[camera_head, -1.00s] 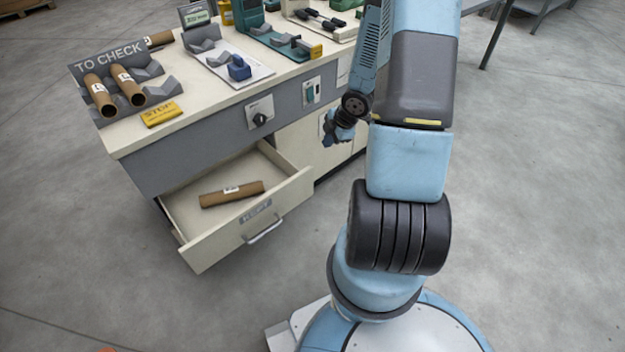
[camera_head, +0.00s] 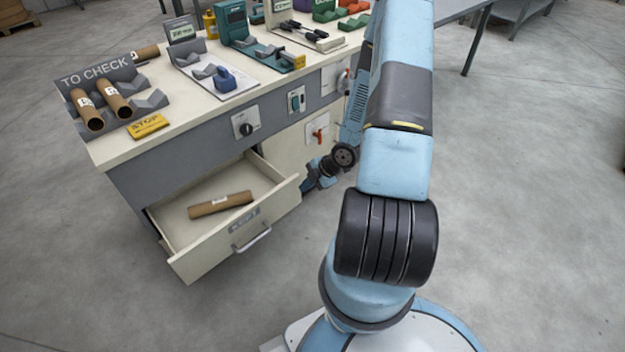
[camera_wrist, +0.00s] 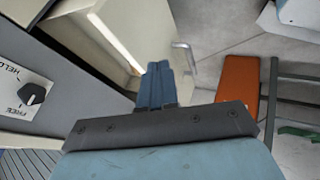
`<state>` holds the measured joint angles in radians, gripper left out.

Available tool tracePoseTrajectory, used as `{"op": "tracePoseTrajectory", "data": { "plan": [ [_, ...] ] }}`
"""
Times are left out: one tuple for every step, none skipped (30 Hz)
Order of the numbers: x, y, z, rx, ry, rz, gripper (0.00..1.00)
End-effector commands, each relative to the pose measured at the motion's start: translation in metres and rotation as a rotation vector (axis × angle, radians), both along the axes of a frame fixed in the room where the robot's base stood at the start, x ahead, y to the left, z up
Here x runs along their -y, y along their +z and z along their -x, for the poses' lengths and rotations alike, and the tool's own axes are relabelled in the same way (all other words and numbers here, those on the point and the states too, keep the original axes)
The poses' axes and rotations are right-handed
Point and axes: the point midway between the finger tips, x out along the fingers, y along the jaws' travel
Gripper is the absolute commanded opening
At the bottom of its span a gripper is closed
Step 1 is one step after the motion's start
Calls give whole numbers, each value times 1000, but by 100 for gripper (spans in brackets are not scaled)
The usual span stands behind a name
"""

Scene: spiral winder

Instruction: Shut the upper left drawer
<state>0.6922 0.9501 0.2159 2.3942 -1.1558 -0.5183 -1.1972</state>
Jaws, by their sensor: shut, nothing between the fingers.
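The upper left drawer (camera_head: 225,248) of the bench is pulled open. It is cream, with a grey label plate and a metal bar handle (camera_head: 252,239) on its front. A brown cardboard tube (camera_head: 220,204) with a white label lies inside it. My gripper (camera_head: 306,186) is low, close to the drawer's right front corner, partly hidden by my arm. In the wrist view, my blue fingers (camera_wrist: 158,78) are together and empty, beside the drawer, with the handle (camera_wrist: 186,56) just beyond them. I cannot tell whether they touch the drawer.
The bench top (camera_head: 165,135) carries a TO CHECK rack (camera_head: 105,90) with tubes, a yellow sign (camera_head: 149,126) and several fixtures. A knob switch (camera_head: 242,126) sits above the drawer. An orange object (camera_wrist: 239,90) shows right of the fingers. Floor before the drawer is clear.

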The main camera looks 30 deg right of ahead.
Motion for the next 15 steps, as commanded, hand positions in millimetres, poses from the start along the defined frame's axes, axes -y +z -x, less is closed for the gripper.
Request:
{"op": "tracePoseTrajectory", "data": {
  "plan": [
    [-5,-7,-3,-1,3,-1,0],
    [-8,-11,-4,-3,3,-2,0],
    [-10,-16,-6,-2,1,-2,0],
    [-13,-20,-8,-1,3,-1,0],
    [-15,-24,-10,-2,1,-2,0],
    [-18,-29,-12,-1,1,-2,0],
    [-20,-33,-14,-1,1,-1,0],
    [-23,-37,-15,-2,0,-1,0],
    [-25,-39,-19,0,1,1,0],
    [-25,-37,-26,3,2,1,0],
    [-26,-37,-30,3,1,1,0],
    [-27,-37,-34,1,0,1,0],
    [-28,-37,-38,1,0,1,0],
    [-29,-37,-41,2,0,1,0],
    [-30,-37,-45,1,0,1,0]
  ]
}}
